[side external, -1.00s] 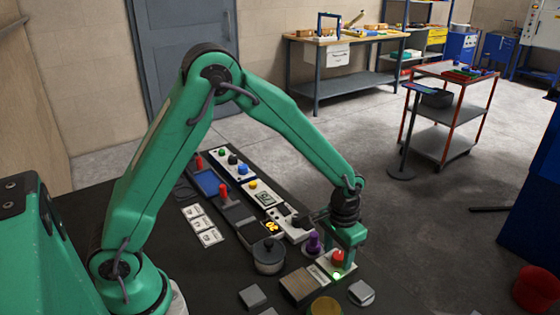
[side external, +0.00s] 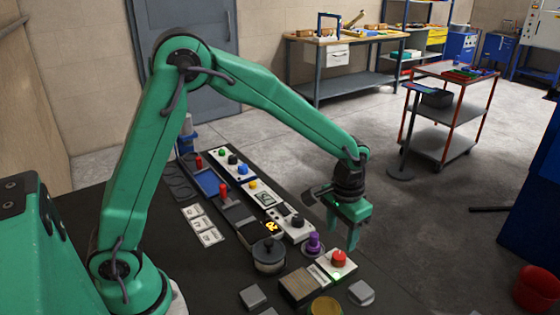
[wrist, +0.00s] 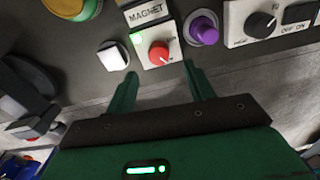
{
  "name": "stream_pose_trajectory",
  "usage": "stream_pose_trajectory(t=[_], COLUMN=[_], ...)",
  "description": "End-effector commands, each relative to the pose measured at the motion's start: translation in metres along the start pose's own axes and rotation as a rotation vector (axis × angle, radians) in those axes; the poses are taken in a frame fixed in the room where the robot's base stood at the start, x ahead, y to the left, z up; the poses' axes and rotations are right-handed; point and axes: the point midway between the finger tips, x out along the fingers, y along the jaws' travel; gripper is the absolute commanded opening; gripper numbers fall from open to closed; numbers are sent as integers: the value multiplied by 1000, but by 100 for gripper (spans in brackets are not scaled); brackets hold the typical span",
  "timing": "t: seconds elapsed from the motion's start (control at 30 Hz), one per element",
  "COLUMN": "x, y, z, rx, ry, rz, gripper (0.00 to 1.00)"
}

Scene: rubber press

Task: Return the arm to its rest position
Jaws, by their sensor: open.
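My green arm is raised over the dark bench.
A purple knob (side external: 314,243) stands beside the red one. A lidded pot (side external: 268,256), a brown block (side external: 298,284) and a yellow round piece (side external: 325,307) are on the bench (side external: 215,275). Panels with buttons and switches run to the back. A red-framed cart (side external: 448,108) stands well away.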

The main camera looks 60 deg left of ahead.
Motion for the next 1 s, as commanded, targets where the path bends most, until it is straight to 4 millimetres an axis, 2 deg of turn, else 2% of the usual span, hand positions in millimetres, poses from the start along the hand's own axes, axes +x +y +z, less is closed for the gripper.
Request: stream_pose_trajectory(t=[0.13,0.67,0.87,1.0], x=[-10,-17,-40,-63], y=[0,-3,-13,-24], z=[0,2,13,28], rx=[-1,-3,-10,-15], ry=[1,9,45,87], rz=[0,2,7,12], gripper=[53,53,53,53])
